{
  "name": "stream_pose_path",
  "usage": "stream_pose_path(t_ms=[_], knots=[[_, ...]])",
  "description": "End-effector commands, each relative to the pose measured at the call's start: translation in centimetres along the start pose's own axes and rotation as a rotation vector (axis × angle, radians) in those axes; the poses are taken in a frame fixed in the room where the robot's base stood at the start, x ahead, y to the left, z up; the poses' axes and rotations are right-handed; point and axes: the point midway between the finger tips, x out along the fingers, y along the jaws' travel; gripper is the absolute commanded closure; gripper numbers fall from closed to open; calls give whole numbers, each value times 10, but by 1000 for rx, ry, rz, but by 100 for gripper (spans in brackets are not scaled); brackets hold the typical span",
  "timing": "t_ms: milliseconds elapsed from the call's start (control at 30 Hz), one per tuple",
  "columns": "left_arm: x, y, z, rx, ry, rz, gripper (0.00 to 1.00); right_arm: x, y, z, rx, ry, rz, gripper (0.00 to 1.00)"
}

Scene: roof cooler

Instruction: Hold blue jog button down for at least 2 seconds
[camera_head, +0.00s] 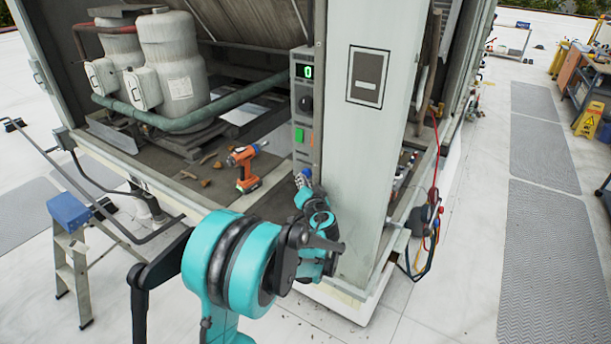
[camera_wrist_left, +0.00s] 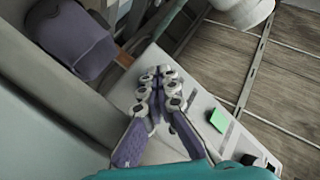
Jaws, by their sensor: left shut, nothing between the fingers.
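The grey control panel (camera_head: 303,75) is a narrow upright strip on the cooler's corner post, with a green-lit display (camera_head: 304,71), a dark round knob (camera_head: 305,104) and a green button (camera_head: 299,135). My left gripper (camera_head: 303,178) is shut and empty at the panel's lower end. In the left wrist view its closed fingertips (camera_wrist_left: 161,76) lie over the panel face, beyond the green button (camera_wrist_left: 219,120). The blue jog button cannot be made out clearly; the fingers cover that area. Whether they touch it I cannot tell. My right gripper is not in view.
An orange drill (camera_head: 246,166) stands on the cooler's floor, left of my gripper. White compressor tanks (camera_head: 172,65) and a green pipe (camera_head: 190,119) are behind it. The pale post (camera_head: 355,170) stands close on the right. A stepladder (camera_head: 72,255) is at left.

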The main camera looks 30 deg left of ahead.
Motion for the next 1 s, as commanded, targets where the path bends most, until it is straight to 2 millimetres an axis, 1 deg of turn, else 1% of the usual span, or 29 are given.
stream_pose_path(t_ms=[1000], knots=[[7, 7, -8, 0, 5, 5, 100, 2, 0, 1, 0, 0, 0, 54]])
